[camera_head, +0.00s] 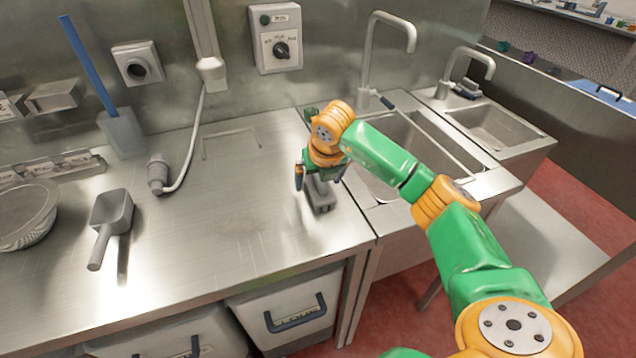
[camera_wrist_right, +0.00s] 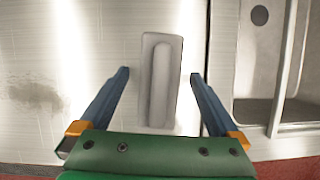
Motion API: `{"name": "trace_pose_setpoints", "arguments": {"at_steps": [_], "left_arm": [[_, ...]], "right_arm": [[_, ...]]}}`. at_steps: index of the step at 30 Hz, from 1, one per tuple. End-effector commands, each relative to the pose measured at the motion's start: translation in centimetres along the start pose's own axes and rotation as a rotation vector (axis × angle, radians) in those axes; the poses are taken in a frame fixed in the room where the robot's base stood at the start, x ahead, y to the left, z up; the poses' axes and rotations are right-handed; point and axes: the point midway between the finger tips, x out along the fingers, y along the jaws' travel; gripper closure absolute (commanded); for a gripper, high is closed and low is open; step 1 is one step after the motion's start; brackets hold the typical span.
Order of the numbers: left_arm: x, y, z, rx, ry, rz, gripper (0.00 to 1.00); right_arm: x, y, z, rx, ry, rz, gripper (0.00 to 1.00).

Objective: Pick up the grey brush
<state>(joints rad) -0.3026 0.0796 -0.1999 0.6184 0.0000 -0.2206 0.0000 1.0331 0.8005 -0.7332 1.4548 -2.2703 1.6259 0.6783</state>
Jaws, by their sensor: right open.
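The grey brush (camera_head: 321,194) lies on the steel counter near its right end, beside the sink. My right gripper (camera_head: 320,180) is above it, pointing down, and partly covers it in the head view. In the right wrist view the brush (camera_wrist_right: 160,82) lies lengthwise between the two fingers of my right gripper (camera_wrist_right: 158,76). The fingers are open, with a gap on each side of the brush. My left gripper is in neither view.
A sink (camera_head: 398,150) lies right of the brush. A grey scoop (camera_head: 110,216), a bowl (camera_head: 28,215) and a hose nozzle (camera_head: 157,175) are on the left of the counter (camera_head: 230,240). A blue-handled paddle (camera_head: 122,134) leans at the back wall. The counter's middle is clear.

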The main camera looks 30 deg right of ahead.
Motion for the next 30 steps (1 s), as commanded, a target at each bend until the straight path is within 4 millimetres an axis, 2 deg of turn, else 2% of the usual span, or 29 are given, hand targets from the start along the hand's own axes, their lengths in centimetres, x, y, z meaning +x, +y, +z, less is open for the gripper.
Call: {"name": "trace_pose_setpoints", "arguments": {"at_steps": [4, 12, 15, 25, 29, 30], "left_arm": [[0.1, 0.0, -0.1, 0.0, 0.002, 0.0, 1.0], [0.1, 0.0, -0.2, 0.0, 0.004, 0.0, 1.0], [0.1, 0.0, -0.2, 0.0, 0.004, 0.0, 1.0], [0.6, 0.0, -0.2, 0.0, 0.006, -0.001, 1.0], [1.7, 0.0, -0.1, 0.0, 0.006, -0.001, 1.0], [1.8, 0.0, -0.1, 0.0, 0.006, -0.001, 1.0]], "right_arm": [[0.0, 0.0, 0.0, 0.0, 0.0, 0.0, 0.03], [0.0, 0.0, 0.0, 0.0, 0.0, 0.0, 0.75], [0.0, 0.0, 0.0, 0.0, -0.001, 0.001, 0.98], [-0.7, 0.0, 0.4, 0.001, -0.003, 0.001, 0.98], [-2.9, 0.1, 1.3, 0.002, -0.008, 0.002, 0.98], [-4.1, 0.2, 0.8, -0.003, -0.008, 0.003, 0.98]]}}
